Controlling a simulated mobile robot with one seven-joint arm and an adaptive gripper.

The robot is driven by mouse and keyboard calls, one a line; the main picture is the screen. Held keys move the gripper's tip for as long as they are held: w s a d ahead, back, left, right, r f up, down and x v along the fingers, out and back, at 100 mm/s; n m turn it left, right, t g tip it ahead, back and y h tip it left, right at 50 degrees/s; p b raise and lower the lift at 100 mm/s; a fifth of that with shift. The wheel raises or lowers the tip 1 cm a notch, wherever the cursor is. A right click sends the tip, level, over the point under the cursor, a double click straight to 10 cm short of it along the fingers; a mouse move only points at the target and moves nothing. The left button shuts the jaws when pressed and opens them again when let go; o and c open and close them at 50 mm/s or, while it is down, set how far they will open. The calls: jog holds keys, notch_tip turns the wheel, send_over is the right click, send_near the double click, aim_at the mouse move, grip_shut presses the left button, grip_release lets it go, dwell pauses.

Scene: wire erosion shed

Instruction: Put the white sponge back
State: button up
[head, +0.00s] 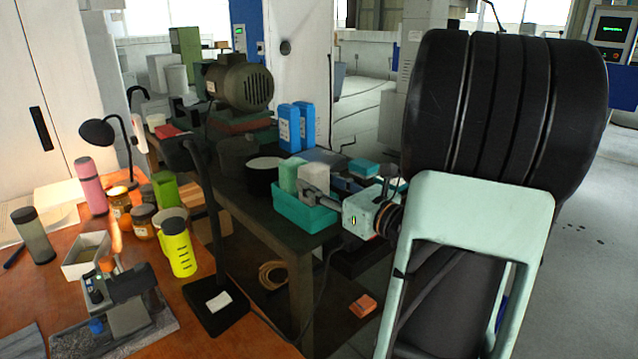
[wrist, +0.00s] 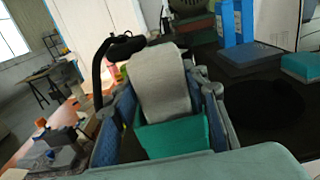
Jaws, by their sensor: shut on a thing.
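The white sponge (head: 316,176) is upright between the fingers of my gripper (head: 318,193), at the teal bin (head: 304,216) on the dark bench. In the wrist view the sponge (wrist: 160,82) looks pale grey, with a finger on each side. A teal surface (wrist: 172,136) shows below it there; I cannot tell for sure that it is the bin. A pale green block (head: 291,174) stands in the bin, left of the white sponge. The sponge's lower end is hidden, so I cannot tell whether it touches the bin floor.
Two blue cartons (head: 297,127) stand behind the bin, and a dark round container (head: 264,176) with a pale top is to its left. A teal block (head: 363,167) lies to the right. A large motor (head: 240,84) is farther back. An orange table (head: 205,262) is at the left.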

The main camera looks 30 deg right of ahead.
jog(key=shift+f+b, duration=0.5)
jog(key=shift+f, duration=0.1)
jog(key=o, duration=1)
jog(key=shift+c, duration=0.2)
jog(key=s, duration=0.4)
jog(key=s+d, duration=0.1)
jog(key=s, duration=0.7)
jog(key=shift+d, duration=0.3)
jog(key=shift+f, duration=0.1)
